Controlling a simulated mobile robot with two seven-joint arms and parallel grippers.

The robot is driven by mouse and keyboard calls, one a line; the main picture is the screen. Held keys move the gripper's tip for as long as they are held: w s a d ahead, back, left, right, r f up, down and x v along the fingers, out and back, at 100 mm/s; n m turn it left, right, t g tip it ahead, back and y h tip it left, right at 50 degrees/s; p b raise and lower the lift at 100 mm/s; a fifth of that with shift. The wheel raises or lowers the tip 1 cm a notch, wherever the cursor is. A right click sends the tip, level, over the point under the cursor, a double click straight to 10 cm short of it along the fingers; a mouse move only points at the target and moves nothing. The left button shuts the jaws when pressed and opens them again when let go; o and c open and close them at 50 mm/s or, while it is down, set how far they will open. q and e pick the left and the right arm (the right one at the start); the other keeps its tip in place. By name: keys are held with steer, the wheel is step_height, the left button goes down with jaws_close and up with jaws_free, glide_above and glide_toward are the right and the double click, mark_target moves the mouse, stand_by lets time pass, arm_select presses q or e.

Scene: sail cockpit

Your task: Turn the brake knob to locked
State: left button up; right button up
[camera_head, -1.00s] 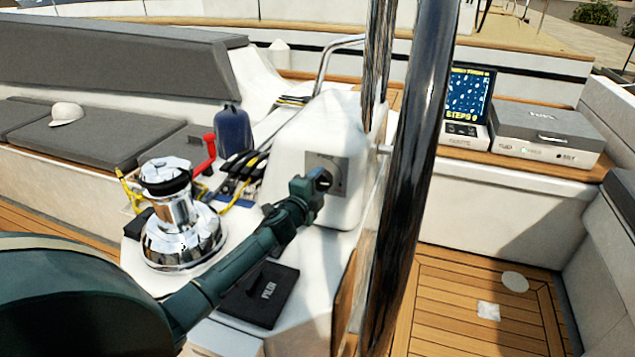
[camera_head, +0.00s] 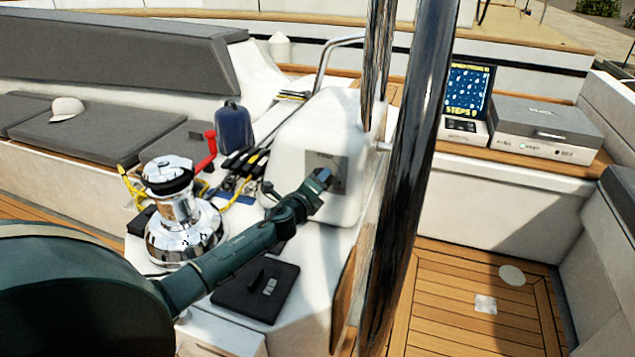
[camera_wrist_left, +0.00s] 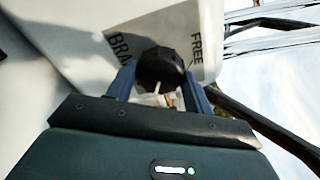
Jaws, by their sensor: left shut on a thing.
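The brake knob (camera_wrist_left: 162,70) is a dark round knob on a grey label plate (camera_head: 340,166) on the white pedestal (camera_head: 300,140). In the left wrist view the plate shows the word FREE at the right and letters starting BRA at the left. My left gripper (camera_head: 322,178) reaches the knob from the left; in the wrist view its fingers (camera_wrist_left: 160,84) are shut on it, one on each side. A light pointer mark shows on the knob's near side. The LOCKED label is not visible. My right gripper is not in view.
A chrome winch (camera_head: 180,215) and a black padded item (camera_head: 256,288) lie near my left arm. A thick dark post (camera_head: 405,180) stands right of the pedestal.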

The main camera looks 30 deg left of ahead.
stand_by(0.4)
arm_select(q)
steer(key=o, duration=1)
steer(key=shift+c, duration=0.2)
steer(key=shift+s, duration=0.1)
steer(key=s+d+r, duration=0.1)
steer(key=s+d, duration=0.1)
steer(key=s, duration=1)
steer(key=shift+s+r, duration=0.35)
steer(key=s+d+f+n+g+h, duration=0.3)
steer(key=s+d+f+n, duration=0.4)
steer(key=d, duration=0.5)
steer(key=s+d+f+n+g+h, duration=0.2)
steer(key=s+d+f+n, duration=0.6)
steer(key=s+d+n, duration=0.3)
steer(key=s+n, duration=0.1)
steer(key=s, duration=0.2)
steer(key=shift+d+g+h, duration=0.35)
steer(key=shift+g+h, duration=0.05)
